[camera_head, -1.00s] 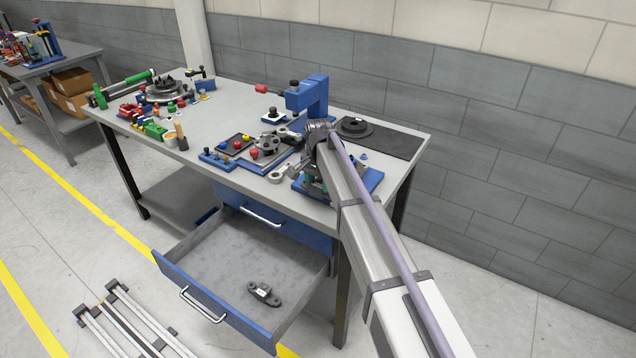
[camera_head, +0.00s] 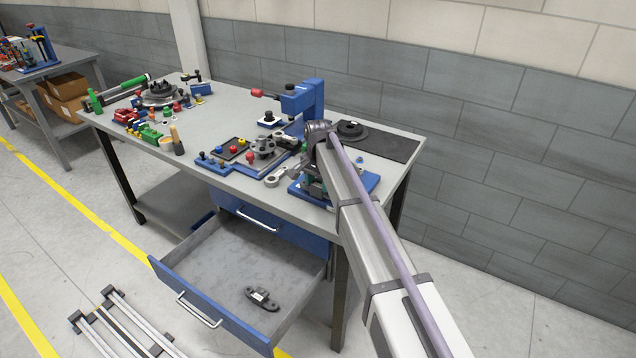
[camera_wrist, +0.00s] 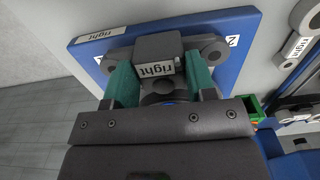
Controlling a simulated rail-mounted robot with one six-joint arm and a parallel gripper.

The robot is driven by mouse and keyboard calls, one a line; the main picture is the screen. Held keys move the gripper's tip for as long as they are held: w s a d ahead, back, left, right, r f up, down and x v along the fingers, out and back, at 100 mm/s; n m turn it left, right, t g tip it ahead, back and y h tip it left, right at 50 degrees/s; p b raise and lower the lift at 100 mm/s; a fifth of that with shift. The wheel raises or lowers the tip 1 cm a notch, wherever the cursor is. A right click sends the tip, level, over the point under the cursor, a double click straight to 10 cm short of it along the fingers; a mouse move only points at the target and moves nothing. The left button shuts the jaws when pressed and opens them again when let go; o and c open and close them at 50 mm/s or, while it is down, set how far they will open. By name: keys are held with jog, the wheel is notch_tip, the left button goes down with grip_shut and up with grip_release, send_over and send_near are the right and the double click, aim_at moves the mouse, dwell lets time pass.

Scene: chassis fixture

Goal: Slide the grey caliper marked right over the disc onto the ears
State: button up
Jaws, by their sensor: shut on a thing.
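In the wrist view the grey caliper (camera_wrist: 158,44), with an upside-down "right" label, sits between the two teal fingers of my gripper (camera_wrist: 159,64). My gripper is shut on it. The caliper is over a blue fixture plate (camera_wrist: 84,52) that also bears a "right" label. Rounded grey lugs with holes show on both sides of the caliper, close to it; I cannot tell whether they touch it or which part they belong to. The disc is largely hidden under the caliper and my gripper. In the head view the blue fixture (camera_head: 368,182) is partly behind my arm.
An open drawer (camera_head: 215,262) below the bench holds a dark labelled part (camera_head: 262,298). A blue press-like stand (camera_head: 312,98) and a dark mat (camera_head: 395,146) with a round black part (camera_head: 351,130) are behind the fixture. Trays and small parts crowd the bench to the left.

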jog(key=shift+w+d, duration=0.35)
jog(key=shift+w, duration=0.15)
dwell(0.4)
jog(key=shift+w+d, duration=0.2)
jog(key=shift+w, duration=0.15)
jog(key=o, duration=0.8)
jog(key=shift+o, duration=0.2)
